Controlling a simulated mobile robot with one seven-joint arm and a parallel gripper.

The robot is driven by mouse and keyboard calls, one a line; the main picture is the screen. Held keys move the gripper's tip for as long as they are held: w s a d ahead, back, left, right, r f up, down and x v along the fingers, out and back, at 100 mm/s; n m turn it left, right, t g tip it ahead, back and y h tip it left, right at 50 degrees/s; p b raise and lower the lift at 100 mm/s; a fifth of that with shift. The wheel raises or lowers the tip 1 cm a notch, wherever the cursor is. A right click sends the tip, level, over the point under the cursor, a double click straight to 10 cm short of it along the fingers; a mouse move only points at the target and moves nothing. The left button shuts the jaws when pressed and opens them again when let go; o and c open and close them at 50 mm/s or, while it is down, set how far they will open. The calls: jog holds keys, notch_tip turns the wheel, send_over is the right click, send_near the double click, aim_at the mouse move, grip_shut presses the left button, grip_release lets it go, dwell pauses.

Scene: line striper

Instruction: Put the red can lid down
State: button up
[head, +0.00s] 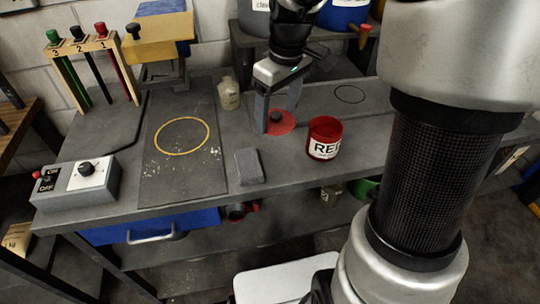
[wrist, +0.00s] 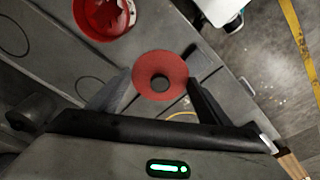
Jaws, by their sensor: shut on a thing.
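The red can lid (head: 284,128) is a flat red disc with a dark round knob at its middle. In the wrist view the lid (wrist: 160,88) lies between the fingertips (wrist: 158,70). I cannot tell whether its underside touches the bench. The red can (head: 325,138), with a white label reading "RE…", stands open on the bench just right of the lid. It also shows in the wrist view (wrist: 85,15).
A grey block (head: 249,166) lies near the front edge. A dark board with a yellow ring (head: 158,148) is to its left. A small bottle (head: 229,94) stands behind. A black ring outline (head: 349,87) marks clear bench at right. A switch box (head: 78,184) sits front left.

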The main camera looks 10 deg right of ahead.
notch_tip(320, 180, down, 10)
jog(key=shift+r+b, duration=0.1)
jog(key=shift+b, duration=0.65)
